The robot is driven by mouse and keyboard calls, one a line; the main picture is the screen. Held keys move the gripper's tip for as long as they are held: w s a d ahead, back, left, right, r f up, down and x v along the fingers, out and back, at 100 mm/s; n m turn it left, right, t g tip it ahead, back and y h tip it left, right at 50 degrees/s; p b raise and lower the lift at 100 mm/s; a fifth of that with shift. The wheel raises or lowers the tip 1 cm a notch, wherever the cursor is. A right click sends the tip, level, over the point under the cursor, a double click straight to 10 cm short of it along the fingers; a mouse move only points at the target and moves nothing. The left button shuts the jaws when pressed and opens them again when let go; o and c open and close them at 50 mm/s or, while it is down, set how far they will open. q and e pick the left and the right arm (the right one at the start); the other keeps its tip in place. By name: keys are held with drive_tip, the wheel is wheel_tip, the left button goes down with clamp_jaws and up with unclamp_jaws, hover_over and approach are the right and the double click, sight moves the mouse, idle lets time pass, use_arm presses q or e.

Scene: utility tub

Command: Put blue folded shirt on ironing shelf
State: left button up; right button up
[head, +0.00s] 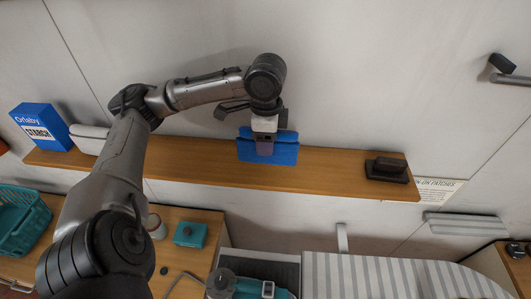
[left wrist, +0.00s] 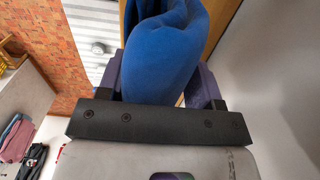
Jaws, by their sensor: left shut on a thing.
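The blue folded shirt (head: 268,150) is at the wooden ironing shelf (head: 340,179) on the wall, right of the shelf's middle in the head view. My left gripper (head: 265,147) is shut on the shirt from above. In the left wrist view the shirt (left wrist: 165,55) bulges between the two purple fingers of my left gripper (left wrist: 160,82). I cannot tell whether the shirt rests on the shelf or hangs just over it. My right gripper is not in view.
On the shelf stand a blue starch box (head: 42,126), a white folded item (head: 88,138) and a dark brush-like object (head: 387,169) at the right end. Bare shelf lies on both sides of the shirt. Below are a striped ironing board (head: 390,275) and a teal basket (head: 20,222).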

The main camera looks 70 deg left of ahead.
use_arm(q)
drive_tip(key=shift+a+f+b, duration=0.1)
drive_tip(key=shift+f+b, duration=0.3)
drive_tip(key=shift+f, duration=1.65)
drive_tip(key=shift+f, duration=0.1)
drive_tip(key=shift+f, duration=0.15)
drive_tip(key=o, duration=1)
drive_tip(key=shift+o, duration=0.2)
